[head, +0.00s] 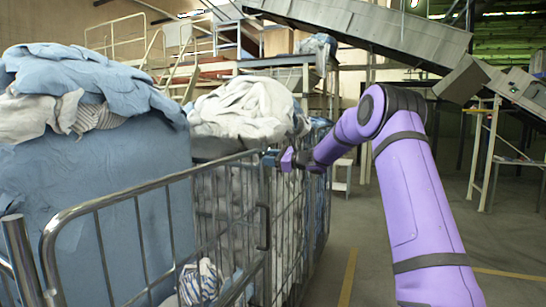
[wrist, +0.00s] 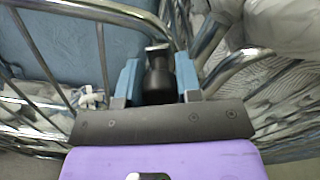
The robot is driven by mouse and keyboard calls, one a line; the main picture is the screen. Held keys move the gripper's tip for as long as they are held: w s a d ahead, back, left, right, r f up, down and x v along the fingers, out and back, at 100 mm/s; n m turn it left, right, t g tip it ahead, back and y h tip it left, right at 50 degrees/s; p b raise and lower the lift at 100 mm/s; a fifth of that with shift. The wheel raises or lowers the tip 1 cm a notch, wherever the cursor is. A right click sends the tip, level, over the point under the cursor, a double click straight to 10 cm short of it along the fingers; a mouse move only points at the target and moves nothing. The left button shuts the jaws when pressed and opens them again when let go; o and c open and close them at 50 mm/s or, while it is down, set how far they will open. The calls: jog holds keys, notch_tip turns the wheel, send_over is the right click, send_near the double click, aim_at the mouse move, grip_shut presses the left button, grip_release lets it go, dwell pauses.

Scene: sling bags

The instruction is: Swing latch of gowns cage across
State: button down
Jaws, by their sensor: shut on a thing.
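A metal-barred cage (head: 150,195) stands at the left and centre in the head view, with its top rail curving toward me. Its bars also show in the wrist view (wrist: 103,52). My gripper (head: 272,159) is at the top corner of the cage, where two barred panels meet. In the wrist view my gripper's blue fingers (wrist: 159,82) are closed on a dark latch handle (wrist: 158,80) with a pale metal tip. The latch sits between the rails of the cage corner. In the head view the latch is too small and covered by my gripper to make out.
A blue sling bag (head: 120,190) heaped with blue and white cloth (head: 85,85) stands at the left. More white cloth (head: 245,108) is piled behind the cage corner. A conveyor (head: 375,35) slopes overhead.

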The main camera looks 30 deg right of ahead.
aim_at(255, 187)
jog(key=s+a+f+n, duration=0.1)
jog(key=f+n, duration=0.1)
jog(key=s+a+f+n, duration=0.1)
jog(key=n, duration=0.2)
jog(key=s+a+f+n, duration=0.1)
jog(key=a+f+n, duration=0.1)
jog(key=n, duration=0.1)
jog(key=shift+s+a+f, duration=0.1)
jog(key=shift+s+f, duration=0.05)
jog(key=shift+f, duration=0.15)
jog(key=f+n, duration=0.2)
jog(key=shift+s+a+n, duration=0.2)
jog(key=shift+a+n, duration=0.05)
jog(key=shift+n, duration=0.05)
jog(key=shift+s+f+n, duration=0.1)
jog(key=shift+f+n, duration=1.05)
jog(key=shift+n, duration=0.15)
jog(key=c, duration=0.8)
grip_release()
jog(key=v, duration=1)
jog(key=shift+s+d, duration=0.2)
jog(key=shift+s, duration=0.1)
